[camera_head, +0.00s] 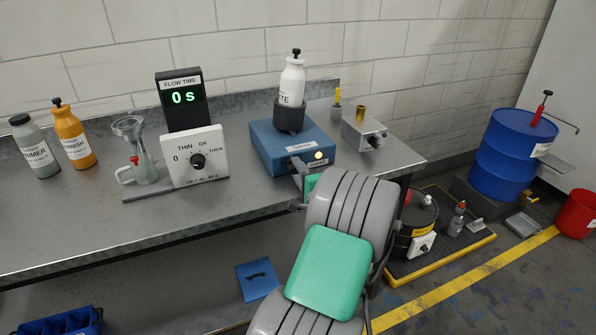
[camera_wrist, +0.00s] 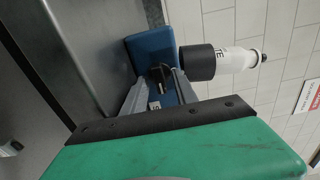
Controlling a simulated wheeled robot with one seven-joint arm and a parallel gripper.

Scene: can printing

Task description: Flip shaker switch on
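The shaker (camera_head: 276,142) is a blue box on the bench with a black cup (camera_head: 289,118) on top. A white bottle (camera_head: 292,80) with a black cap stands upright in the cup. A pale yellow lamp (camera_head: 318,155) glows on its front. My gripper (camera_head: 301,172) is at the shaker's front, left of the lamp. In the wrist view its grey fingers (camera_wrist: 160,88) stand apart, with a dark part, probably the switch (camera_wrist: 160,74), at their tips. Contact and the switch position cannot be told. The shaker (camera_wrist: 150,52) also shows in the wrist view.
Left of the shaker are a dial box (camera_head: 194,157), a flow time display (camera_head: 184,98) reading 0 s and a flow cup (camera_head: 131,127). A small grey box (camera_head: 364,134) with a knob stands right. Primer (camera_head: 36,150) and varnish (camera_head: 74,138) bottles stand far left.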

